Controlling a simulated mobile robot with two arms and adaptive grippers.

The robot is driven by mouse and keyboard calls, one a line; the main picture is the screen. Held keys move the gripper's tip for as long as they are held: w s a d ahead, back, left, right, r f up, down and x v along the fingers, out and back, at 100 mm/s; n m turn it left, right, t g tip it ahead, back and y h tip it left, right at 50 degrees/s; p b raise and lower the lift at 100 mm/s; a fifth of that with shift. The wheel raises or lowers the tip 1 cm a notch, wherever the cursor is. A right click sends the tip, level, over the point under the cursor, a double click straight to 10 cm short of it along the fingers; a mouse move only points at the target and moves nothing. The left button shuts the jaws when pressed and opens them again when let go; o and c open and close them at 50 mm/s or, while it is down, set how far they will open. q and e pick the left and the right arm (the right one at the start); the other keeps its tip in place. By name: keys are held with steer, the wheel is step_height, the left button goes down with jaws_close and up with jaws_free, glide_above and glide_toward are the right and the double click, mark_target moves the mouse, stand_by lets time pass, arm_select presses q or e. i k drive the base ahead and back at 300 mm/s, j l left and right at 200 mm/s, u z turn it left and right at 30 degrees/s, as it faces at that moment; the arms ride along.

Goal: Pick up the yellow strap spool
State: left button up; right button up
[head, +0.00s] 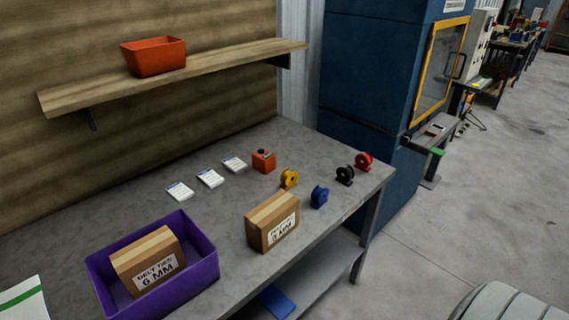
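The yellow strap spool (289,179) stands on the grey workbench (215,215), toward its right part. It is behind the cardboard box marked 3 MM (272,222) and to the left of the blue spool (319,197). An orange block-shaped item (263,161) is close behind it to the left. Neither of my grippers shows in the head view.
A black spool (345,175) and a red spool (363,161) stand near the bench's right end. A purple bin (205,268) holds a 6 MM box (148,262). White cards (210,178) lie along the back. A shelf (215,70) carries an orange bin (153,57).

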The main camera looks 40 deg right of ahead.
mark_target(289, 177)
steer(key=z, duration=1.15)
steer(key=i+l+z, duration=0.25)
steer(key=i+l, duration=0.25)
